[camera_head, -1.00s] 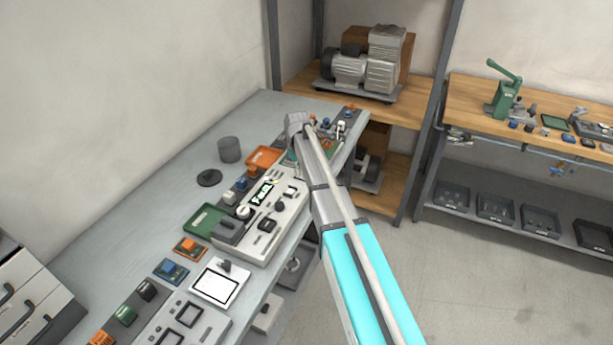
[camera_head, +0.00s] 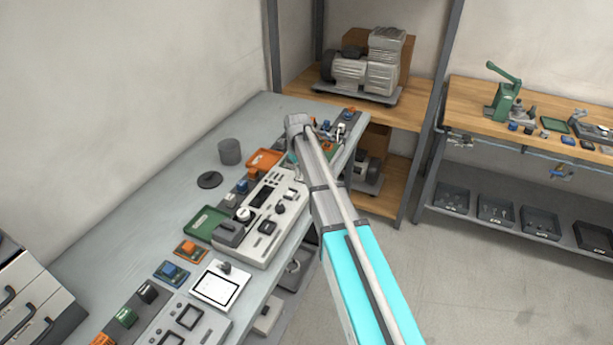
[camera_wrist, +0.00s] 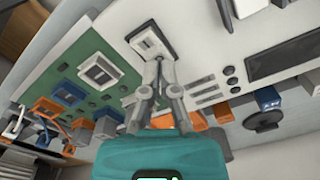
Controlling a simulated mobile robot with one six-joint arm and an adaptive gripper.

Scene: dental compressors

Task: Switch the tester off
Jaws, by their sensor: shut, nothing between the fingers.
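The tester (camera_head: 284,222) is a pale grey panel box on the bench, with knobs, sockets and a display (camera_head: 262,197). The display is dark in the head view and also in the wrist view (camera_wrist: 286,56). In the head view my arm hides the tester's far end and the gripper.
The grey bench (camera_head: 140,215) carries a green tray (camera_head: 205,222), an orange tray (camera_head: 264,160), a grey cup (camera_head: 229,151) and several small coloured modules beside the tester. A tablet-like device (camera_head: 216,288) lies nearer. A compressor (camera_head: 365,70) stands on the shelf behind.

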